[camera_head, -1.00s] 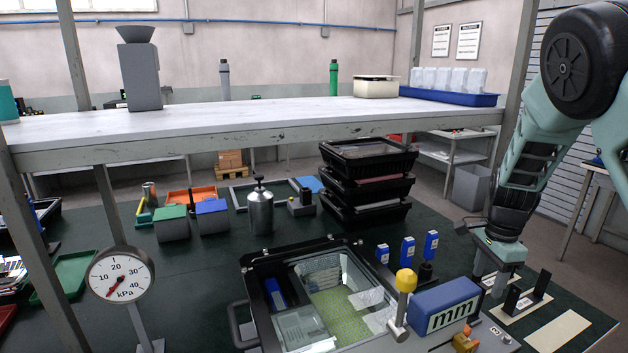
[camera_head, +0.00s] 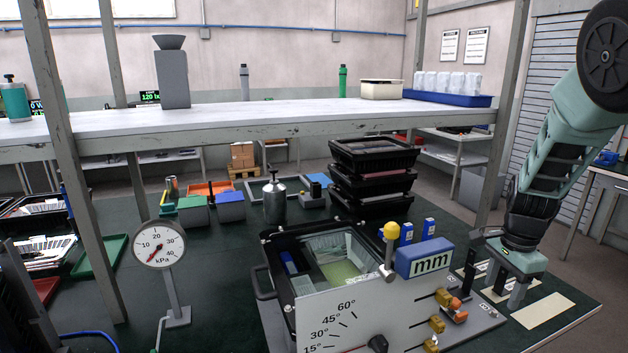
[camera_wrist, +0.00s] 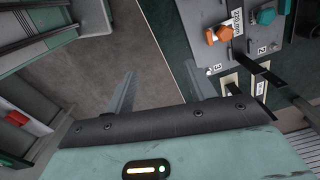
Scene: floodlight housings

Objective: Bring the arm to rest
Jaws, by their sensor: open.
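My gripper (camera_head: 503,287) hangs at the right side of the green work surface (camera_head: 225,300), fingers pointing down, beside the black upright posts and pale strips. In the wrist view my gripper (camera_wrist: 160,88) shows two grey fingers spread apart with nothing between them. Grey floor lies below the left finger, and the bench edge runs between the fingers. My arm comes down from the upper right of the head view. Whether the fingertips touch the surface cannot be told.
A panel with orange and yellow knobs (camera_head: 455,311) and a blue "mm" block (camera_head: 424,258) stand left of my gripper. An angle-scale board (camera_head: 345,315) is in front of the open case. A white shelf (camera_head: 290,112) spans above. A pale strip (camera_head: 543,311) lies at right.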

